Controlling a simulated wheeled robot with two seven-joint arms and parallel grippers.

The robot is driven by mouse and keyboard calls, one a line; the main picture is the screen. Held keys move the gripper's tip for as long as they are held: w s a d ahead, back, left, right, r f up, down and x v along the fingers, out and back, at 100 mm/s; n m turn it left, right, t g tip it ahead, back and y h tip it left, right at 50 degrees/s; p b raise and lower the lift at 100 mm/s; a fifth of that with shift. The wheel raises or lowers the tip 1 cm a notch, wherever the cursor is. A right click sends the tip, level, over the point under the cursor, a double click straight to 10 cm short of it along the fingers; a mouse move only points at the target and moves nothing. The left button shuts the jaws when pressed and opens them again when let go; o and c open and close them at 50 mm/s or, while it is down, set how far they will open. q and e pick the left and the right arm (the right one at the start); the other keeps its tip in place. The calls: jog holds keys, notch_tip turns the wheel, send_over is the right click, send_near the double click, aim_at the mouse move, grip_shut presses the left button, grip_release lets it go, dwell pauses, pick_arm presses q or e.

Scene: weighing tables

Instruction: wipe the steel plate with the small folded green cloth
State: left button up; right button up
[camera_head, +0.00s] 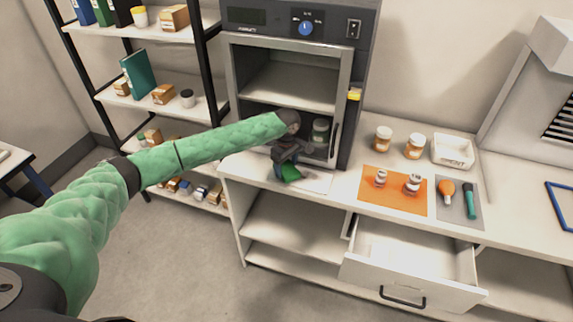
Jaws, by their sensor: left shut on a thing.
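My left gripper (283,168) reaches in from the left to the front of the cabinet and points down at the counter. It is shut on the small folded green cloth (291,174), which shows just below the fingers. A pale flat plate (316,182) lies on the counter under and to the right of the cloth. The cloth is at or just above the plate's left part; I cannot tell whether it touches. The gripper and cloth hide part of the plate. My right gripper is not in view.
The cabinet (289,40) stands behind my left gripper, with a jar (320,130) inside. An orange mat (394,200) with two small jars lies to the right. A grey mat (459,211) holds tools. An open drawer (412,270) juts out below the counter.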

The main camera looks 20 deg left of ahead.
aim_at(294, 170)
pick_arm(q)
jog(key=shift+f, duration=0.2)
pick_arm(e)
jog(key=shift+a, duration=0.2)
pick_arm(q)
jog(key=shift+d, duration=0.1)
jog(key=shift+s+d+r+p, duration=0.1)
jog(key=shift+d+r+p, duration=0.1)
jog(key=shift+d+p, duration=1.15)
jog(key=shift+s+d+f+p, duration=0.15)
jog(key=shift+d+p, duration=0.95)
jog(key=shift+d, duration=0.8)
jog(key=shift+s+d+f+p, duration=0.15)
jog(key=shift+d+p, duration=0.95)
jog(key=shift+d, duration=0.8)
jog(key=shift+f, duration=0.1)
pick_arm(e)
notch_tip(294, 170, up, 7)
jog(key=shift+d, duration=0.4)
